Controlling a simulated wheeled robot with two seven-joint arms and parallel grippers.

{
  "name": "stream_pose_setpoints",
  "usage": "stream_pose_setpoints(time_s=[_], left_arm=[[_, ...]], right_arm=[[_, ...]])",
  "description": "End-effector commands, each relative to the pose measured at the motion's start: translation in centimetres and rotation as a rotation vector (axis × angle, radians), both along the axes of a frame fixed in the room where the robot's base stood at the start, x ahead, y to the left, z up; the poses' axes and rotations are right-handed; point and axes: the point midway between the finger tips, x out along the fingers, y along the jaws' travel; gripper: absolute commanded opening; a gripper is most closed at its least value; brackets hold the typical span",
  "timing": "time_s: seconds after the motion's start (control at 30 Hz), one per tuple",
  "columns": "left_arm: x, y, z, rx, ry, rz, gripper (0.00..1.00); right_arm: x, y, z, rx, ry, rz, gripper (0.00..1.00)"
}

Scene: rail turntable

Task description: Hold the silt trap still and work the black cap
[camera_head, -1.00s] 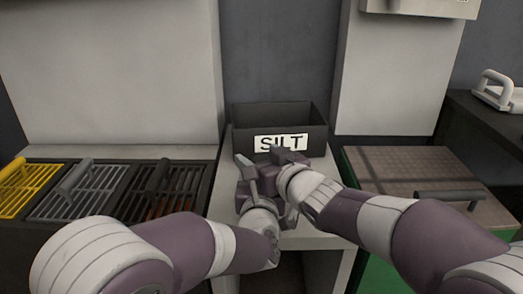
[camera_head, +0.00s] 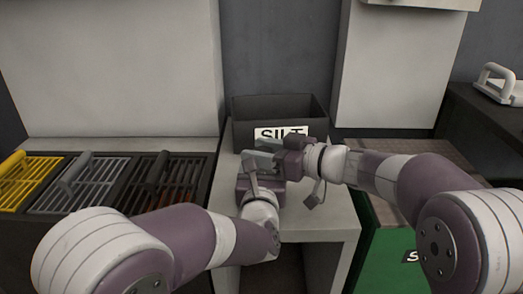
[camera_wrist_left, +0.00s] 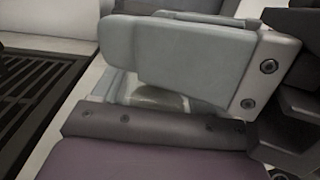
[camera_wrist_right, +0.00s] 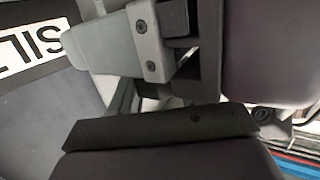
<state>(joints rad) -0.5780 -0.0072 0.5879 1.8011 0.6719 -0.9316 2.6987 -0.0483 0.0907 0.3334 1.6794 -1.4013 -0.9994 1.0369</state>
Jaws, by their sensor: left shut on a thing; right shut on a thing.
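My left gripper (camera_head: 256,166) and right gripper (camera_head: 268,151) meet over the narrow grey stand in the head view, the right one just above the left. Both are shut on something. The silt trap is almost wholly hidden between them; a small pale, see-through part (camera_wrist_left: 158,97) that looks like it shows below the grey finger in the left wrist view. The black cap cannot be made out in any view; the right gripper's fingers cover that spot. I cannot tell whether the cap is turned or loose.
A dark open box labelled SILT (camera_head: 246,108) stands right behind the grippers. Racks with yellow, grey and black handled grates (camera_head: 85,182) lie at left. A green bin (camera_head: 385,240) stands at right under my right arm.

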Motion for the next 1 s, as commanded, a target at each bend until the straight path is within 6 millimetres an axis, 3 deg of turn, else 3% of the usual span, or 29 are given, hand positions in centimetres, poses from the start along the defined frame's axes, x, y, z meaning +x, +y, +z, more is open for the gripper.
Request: stream_pose_setpoints(time_s=[0.27,0.53,0.8,0.83,0.9,1.0], left_arm=[[-0.06,-0.14,0.04,0.0,-0.001,-0.004,0.18],[-0.06,-0.16,0.01,0.001,0.0,-0.005,0.18],[-0.07,-0.2,0.0,0.001,0.001,-0.006,0.18],[-0.07,-0.2,0.0,0.002,0.001,-0.006,0.18],[-0.06,-0.17,0.0,0.001,0.0,-0.005,0.18],[-0.05,-0.13,0.04,0.001,-0.001,-0.004,0.18]], right_arm=[[0.06,0.07,0.2,0.002,-0.006,0.032,0.1],[-0.07,0.12,0.09,0.001,-0.006,0.486,0.1],[-0.28,0.15,0.22,0.003,-0.006,0.531,0.1],[-0.28,0.17,0.22,0.003,-0.006,0.53,0.56],[-0.28,0.16,0.23,0.003,-0.006,0.53,0.76],[-0.27,0.13,0.19,0.002,-0.005,0.529,0.76]])
